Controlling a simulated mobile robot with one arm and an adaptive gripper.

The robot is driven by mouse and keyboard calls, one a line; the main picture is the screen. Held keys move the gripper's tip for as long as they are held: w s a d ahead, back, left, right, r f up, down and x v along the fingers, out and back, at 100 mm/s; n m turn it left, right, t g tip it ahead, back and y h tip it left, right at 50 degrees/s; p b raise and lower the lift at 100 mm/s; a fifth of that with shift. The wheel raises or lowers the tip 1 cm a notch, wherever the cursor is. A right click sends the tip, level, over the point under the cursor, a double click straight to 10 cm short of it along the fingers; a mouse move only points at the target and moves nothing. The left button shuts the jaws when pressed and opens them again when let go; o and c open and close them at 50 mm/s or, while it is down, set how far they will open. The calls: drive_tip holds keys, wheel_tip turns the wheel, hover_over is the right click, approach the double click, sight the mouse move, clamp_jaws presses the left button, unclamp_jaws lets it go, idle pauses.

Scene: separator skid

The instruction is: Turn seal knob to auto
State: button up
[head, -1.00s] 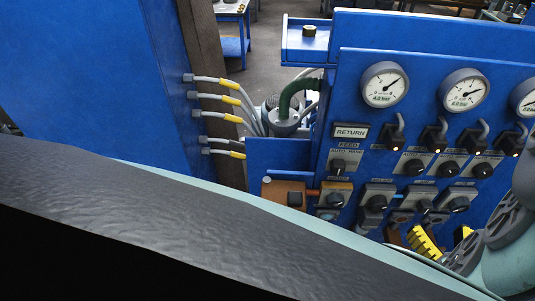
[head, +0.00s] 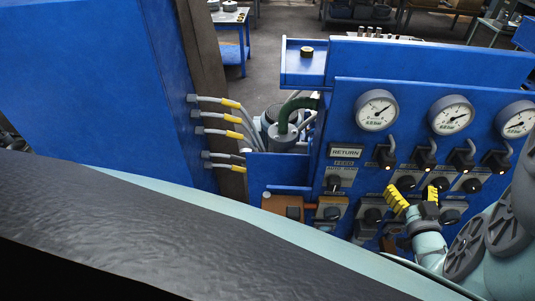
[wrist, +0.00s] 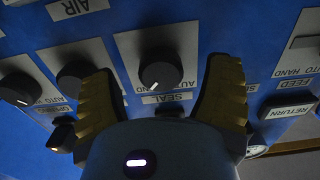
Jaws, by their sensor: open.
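The black seal knob (wrist: 160,68) sits on a pale plate in the wrist view, where the panel appears upside down. Its white mark points down and slightly left, away from the visible start of the AUTO label at right. In the head view the seal knob (head: 405,183) is close behind my gripper (head: 413,197). My gripper also shows in the wrist view (wrist: 160,78), open, with one yellow finger on each side of the knob. The fingers look apart from it.
The feed knob (head: 333,183) is on the panel's left, under the RETURN plate (head: 346,151). More knobs (wrist: 75,75) stand close beside my left finger in the wrist view. Indicator lamps with bent conduits (head: 424,156) and gauges (head: 377,110) are above.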

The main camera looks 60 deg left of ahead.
drive_tip(key=shift+w+a, duration=0.2)
drive_tip(key=shift+a, duration=0.2)
drive_tip(key=shift+d, duration=0.1)
drive_tip(key=c, duration=1.2)
drive_tip(key=shift+f, duration=0.1)
